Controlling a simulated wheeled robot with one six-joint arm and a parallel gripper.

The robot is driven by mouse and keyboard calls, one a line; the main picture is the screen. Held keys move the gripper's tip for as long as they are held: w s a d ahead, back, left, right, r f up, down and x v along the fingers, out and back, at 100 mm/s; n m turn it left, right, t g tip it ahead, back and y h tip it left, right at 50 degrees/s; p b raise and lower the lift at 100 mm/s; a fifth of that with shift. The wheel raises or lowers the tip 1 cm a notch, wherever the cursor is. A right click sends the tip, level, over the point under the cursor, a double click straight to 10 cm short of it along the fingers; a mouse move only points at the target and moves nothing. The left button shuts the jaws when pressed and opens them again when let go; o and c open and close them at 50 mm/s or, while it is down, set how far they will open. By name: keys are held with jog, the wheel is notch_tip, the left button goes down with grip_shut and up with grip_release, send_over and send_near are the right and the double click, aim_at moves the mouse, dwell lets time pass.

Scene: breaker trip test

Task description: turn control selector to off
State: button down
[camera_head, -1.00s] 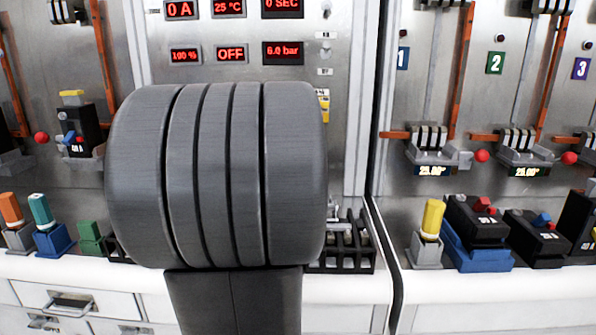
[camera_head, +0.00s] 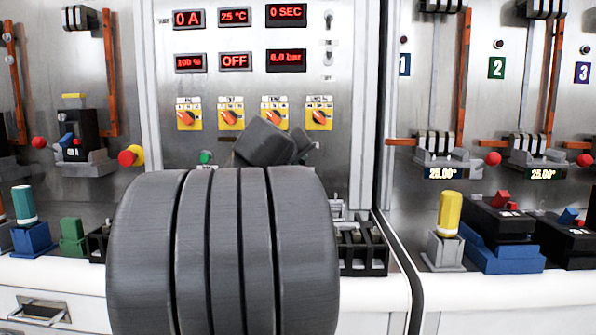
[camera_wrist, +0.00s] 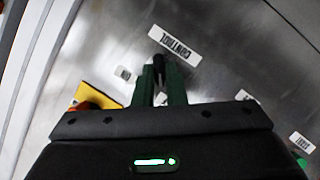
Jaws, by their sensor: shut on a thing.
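In the wrist view, a small black selector knob (camera_wrist: 158,62) sits on the metal panel just below a white label reading CONTROL (camera_wrist: 175,46). My gripper (camera_wrist: 160,75) has its two dark green fingers on either side of the knob, shut on it. The lower part of the knob is hidden between the fingers. Its pointing direction is hard to tell. In the head view, my grey arm covers the gripper and the control selector.
The panel carries red displays, one reading OFF (camera_head: 234,62), and a row of orange selectors on yellow plates (camera_head: 230,117). A red button on yellow (camera_head: 131,156) and a green button (camera_head: 206,157) are near my wrist. Breakers (camera_head: 500,218) stand on the white ledge at right.

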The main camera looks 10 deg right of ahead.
jog(key=shift+n+b, duration=0.4)
jog(key=shift+b, duration=0.1)
jog(key=shift+h, duration=0.3)
jog(key=c, duration=1.5)
grip_release()
jog(key=shift+a, duration=0.1)
jog(key=p+v, duration=0.1)
jog(key=v, duration=1.2)
jog(key=shift+s+a+r, duration=0.1)
jog(key=shift+s+a, duration=0.05)
jog(key=shift+s, duration=0.15)
jog(key=shift+w, duration=0.1)
